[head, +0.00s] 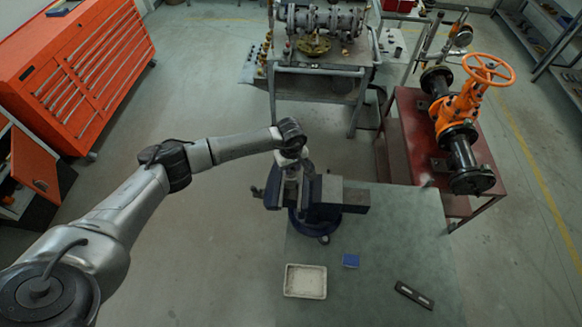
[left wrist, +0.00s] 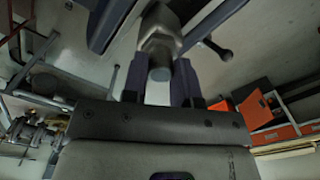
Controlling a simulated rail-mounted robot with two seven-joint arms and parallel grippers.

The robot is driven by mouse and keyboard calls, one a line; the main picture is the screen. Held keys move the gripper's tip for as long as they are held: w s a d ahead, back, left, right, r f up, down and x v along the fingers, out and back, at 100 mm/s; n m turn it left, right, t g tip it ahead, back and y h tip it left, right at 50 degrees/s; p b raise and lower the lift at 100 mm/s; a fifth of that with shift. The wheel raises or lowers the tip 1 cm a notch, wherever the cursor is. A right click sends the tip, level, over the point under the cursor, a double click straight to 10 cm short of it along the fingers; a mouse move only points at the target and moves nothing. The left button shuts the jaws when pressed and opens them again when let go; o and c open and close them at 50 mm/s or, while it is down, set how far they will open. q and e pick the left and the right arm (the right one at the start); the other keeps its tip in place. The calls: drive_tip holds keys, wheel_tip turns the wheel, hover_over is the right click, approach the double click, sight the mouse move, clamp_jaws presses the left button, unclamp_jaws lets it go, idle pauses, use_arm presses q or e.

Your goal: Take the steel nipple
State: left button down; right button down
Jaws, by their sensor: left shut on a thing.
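The steel nipple (left wrist: 160,48) is a grey metal piece with a hexagonal collar and a round end. It shows in the left wrist view between the two fingers of my left gripper (left wrist: 160,84), which is shut on it. In the head view my left gripper (head: 291,172) points down at the left part of the blue bench vise (head: 325,212). There the nipple is too small and covered to make out clearly. In the left wrist view parts of the vise (left wrist: 212,22) lie just beyond the nipple; I cannot tell whether they touch it. My right gripper is not in view.
The green-grey bench top (head: 375,265) holds a cream tray (head: 305,281), a small blue block (head: 351,261) and a dark slotted bar (head: 414,295). An orange gate valve (head: 460,105) stands on a red table (head: 408,125) at right. An orange tool cabinet (head: 75,75) stands at left.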

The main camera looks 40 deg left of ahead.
use_arm(q)
drive_tip(key=shift+r+p, duration=0.7)
drive_tip(key=shift+r, duration=1.15)
